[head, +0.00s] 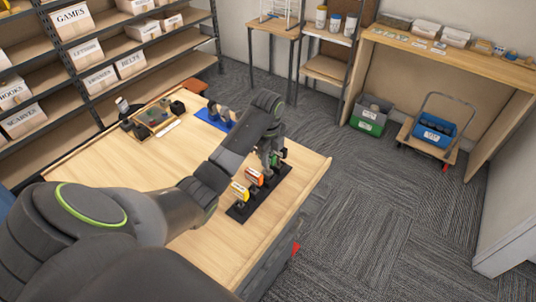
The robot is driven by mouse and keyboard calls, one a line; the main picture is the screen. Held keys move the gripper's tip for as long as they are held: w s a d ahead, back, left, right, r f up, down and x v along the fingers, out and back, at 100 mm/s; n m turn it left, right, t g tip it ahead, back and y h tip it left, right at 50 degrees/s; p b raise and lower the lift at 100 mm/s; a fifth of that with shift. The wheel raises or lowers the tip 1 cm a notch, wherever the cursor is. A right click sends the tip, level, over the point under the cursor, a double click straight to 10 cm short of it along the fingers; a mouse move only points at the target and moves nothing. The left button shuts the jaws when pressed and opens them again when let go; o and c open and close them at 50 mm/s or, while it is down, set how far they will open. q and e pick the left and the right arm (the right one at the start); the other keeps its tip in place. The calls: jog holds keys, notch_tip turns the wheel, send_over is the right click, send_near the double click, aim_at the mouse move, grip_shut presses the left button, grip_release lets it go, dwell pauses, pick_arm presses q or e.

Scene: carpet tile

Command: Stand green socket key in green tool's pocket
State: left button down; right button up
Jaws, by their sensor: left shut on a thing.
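My left gripper (272,160) is shut, pointing down over the far end of a black rack (240,212) on the wooden workbench. Green shows right at its fingers; I take this to be the green socket key (275,160), upright or nearly so. The fingers and arm hide most of it, and I cannot tell whether its lower end is in a pocket. A yellow-marked tool (239,191) and an orange-marked tool (255,177) stand in the rack nearer to me. My right gripper is not in view.
A blue mat (208,122) with dark items lies at the bench's back, beside a wooden tray (156,121) of small things. The bench (130,180) is clear left of my arm. Shelves with labelled boxes stand behind; a cart with a blue bin (434,130) stands right.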

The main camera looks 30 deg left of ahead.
pick_arm(q)
jog(key=shift+f+b, duration=0.4)
jog(key=shift+f, duration=0.95)
jog(key=c, duration=1.3)
grip_release()
jog(key=shift+o, duration=0.2)
